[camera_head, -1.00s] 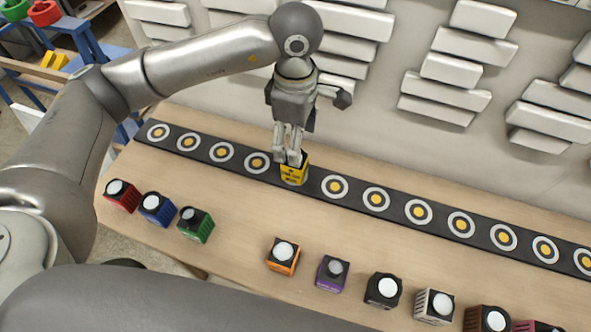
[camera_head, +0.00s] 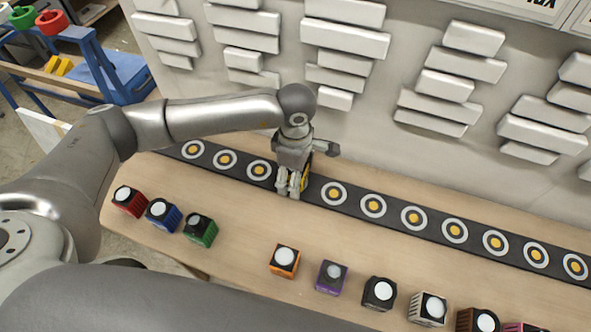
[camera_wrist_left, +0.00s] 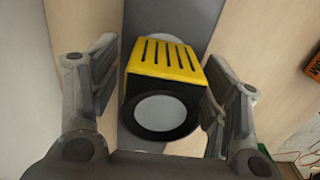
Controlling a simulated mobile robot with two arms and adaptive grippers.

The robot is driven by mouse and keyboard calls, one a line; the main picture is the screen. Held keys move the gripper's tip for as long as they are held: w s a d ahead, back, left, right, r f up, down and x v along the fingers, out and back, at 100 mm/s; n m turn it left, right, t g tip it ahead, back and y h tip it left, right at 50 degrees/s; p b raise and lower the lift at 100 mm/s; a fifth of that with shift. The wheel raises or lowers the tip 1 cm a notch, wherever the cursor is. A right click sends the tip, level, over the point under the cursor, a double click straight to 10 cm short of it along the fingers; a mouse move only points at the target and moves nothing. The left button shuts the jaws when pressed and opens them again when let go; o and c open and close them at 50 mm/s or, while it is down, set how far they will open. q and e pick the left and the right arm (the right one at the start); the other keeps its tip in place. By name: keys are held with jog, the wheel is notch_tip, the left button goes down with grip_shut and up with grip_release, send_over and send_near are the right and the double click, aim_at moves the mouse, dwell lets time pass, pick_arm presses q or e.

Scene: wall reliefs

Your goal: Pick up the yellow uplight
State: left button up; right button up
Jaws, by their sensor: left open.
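The yellow uplight (camera_wrist_left: 162,85) is a yellow block with dark slots and a black end with a round pale lens. It stands on the black strip with ringed targets (camera_head: 352,198). In the head view the yellow uplight (camera_head: 305,183) is mostly hidden behind my left gripper (camera_head: 290,190). In the left wrist view my left gripper (camera_wrist_left: 160,105) is open, with one finger on each side of the uplight and a gap visible on both sides. My right gripper is not in view.
Red (camera_head: 129,202), blue (camera_head: 163,214) and green (camera_head: 200,230) uplights stand at the table's left. Orange (camera_head: 285,261), purple (camera_head: 331,277), black (camera_head: 379,293) and further uplights line the front. White wall slats (camera_head: 343,40) rise behind the strip.

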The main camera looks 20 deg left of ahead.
pick_arm(q)
jog(key=c, duration=1.1)
jog(key=shift+c, duration=0.4)
jog(key=shift+r, duration=0.1)
